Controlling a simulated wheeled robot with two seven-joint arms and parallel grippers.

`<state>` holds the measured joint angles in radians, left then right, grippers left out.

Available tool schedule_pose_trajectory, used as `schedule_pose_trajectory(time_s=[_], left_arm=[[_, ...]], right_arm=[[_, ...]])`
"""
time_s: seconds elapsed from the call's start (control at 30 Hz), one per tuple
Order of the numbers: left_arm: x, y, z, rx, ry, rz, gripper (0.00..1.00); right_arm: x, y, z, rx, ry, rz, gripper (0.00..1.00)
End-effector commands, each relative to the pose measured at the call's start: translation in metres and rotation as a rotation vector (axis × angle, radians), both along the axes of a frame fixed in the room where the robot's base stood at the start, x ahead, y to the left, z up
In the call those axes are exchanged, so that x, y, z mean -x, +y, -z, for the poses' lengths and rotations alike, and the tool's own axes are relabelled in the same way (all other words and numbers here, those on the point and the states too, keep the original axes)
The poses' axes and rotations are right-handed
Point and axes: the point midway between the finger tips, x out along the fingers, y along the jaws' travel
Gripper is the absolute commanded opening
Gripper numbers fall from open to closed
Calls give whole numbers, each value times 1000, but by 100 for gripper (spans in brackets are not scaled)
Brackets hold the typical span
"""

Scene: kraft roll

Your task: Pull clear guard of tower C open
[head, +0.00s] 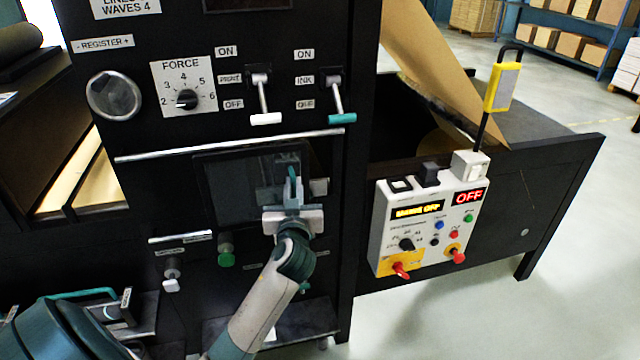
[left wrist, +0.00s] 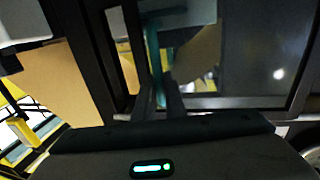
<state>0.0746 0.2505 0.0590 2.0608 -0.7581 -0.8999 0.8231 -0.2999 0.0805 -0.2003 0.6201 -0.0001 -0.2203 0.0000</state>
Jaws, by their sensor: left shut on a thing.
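A dark-framed clear guard (head: 236,188) is on the front of the black machine tower, below a long silver bar. No tower letter is readable here. The teal upright handle (left wrist: 157,62) of the guard shows in the left wrist view, beside the clear pane (left wrist: 255,55). My left gripper (head: 292,186) is at the right side of the guard and shut on this handle; its fingers (left wrist: 172,98) hide the handle's lower part. I cannot tell how far the guard stands from the tower. My right gripper is not in view.
Above the guard are a FORCE dial (head: 186,99), a white-tipped lever (head: 265,118) and a teal-tipped lever (head: 341,118). A green knob (head: 226,258) sits below it. A grey control box (head: 425,225) stands at the right. Open floor (head: 440,320) lies at the lower right.

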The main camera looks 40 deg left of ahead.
Motion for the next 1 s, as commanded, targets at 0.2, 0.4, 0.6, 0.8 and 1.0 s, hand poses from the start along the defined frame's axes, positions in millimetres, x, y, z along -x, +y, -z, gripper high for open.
schedule_pose_trajectory(time_s=[0.2, 0.4, 0.6, 0.8, 1.0], left_arm=[[56, 47, 0, 0, 4, -5, 0], [96, 82, -1, 0, 4, -4, 0], [118, 101, -1, -1, 2, -1, 0], [124, 106, -1, 0, 0, 0, 0], [124, 106, -1, 0, 0, 0, 0]], right_arm=[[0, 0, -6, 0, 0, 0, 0], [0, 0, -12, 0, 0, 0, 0], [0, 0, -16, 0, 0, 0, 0], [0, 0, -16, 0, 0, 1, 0], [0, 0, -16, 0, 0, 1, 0]])
